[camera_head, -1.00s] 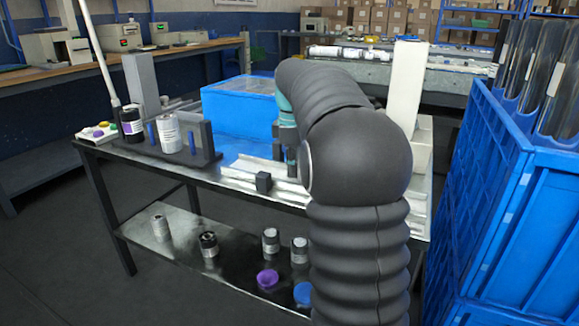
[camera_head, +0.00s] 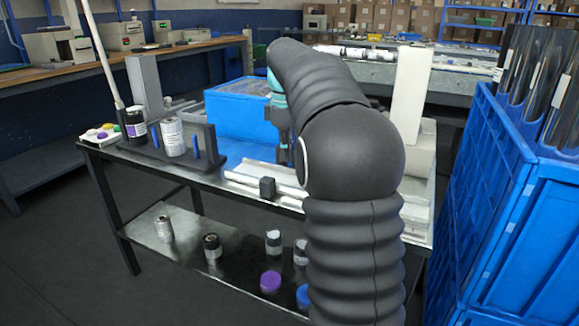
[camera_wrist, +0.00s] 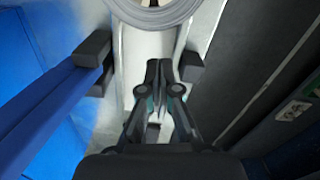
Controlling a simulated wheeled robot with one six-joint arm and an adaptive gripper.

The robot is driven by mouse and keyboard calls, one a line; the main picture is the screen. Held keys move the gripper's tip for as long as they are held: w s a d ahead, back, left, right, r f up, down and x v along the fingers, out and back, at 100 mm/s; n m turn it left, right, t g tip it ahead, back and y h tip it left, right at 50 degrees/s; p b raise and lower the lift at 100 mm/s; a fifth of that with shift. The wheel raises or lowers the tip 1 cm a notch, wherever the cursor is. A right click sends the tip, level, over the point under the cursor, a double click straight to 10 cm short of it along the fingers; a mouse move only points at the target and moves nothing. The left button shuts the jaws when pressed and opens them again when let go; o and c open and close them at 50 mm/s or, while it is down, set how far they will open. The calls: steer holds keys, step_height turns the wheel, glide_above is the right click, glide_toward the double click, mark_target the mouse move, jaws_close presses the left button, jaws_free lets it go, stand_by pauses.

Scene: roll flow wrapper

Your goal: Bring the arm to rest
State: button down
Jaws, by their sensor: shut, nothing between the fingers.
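My gripper (camera_wrist: 160,75) shows in the wrist view with its two dark fingers together and nothing between them. It is above a pale channel (camera_wrist: 150,46). In the head view my bent black arm reaches over the table (camera_head: 240,195), and its wrist end is just right of the blue bin (camera_head: 238,112). The fingertips are mostly hidden there by the arm.
A white roll end (camera_wrist: 155,8) is at the top of the wrist view. Black-and-white cans, one being the front can (camera_head: 173,136), stand at the table's left. Tall blue crates (camera_head: 490,200) stand close on the right.

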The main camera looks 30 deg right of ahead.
steer(key=shift+r, duration=2.35)
steer(key=s+a+f+m+t, duration=0.25)
steer(key=s+a+m, duration=0.25)
steer(key=s+a, duration=0.7)
steer(key=s+a+f+m+t, duration=0.1)
steer(key=s+a+f+m, duration=0.1)
steer(key=s+f, duration=0.4)
steer(key=s+a+f+m+t, duration=0.1)
steer(key=s+f+m+t, duration=0.1)
steer(key=s+f, duration=0.4)
steer(key=s, duration=0.4)
steer(key=shift+s+a+m, duration=0.4)
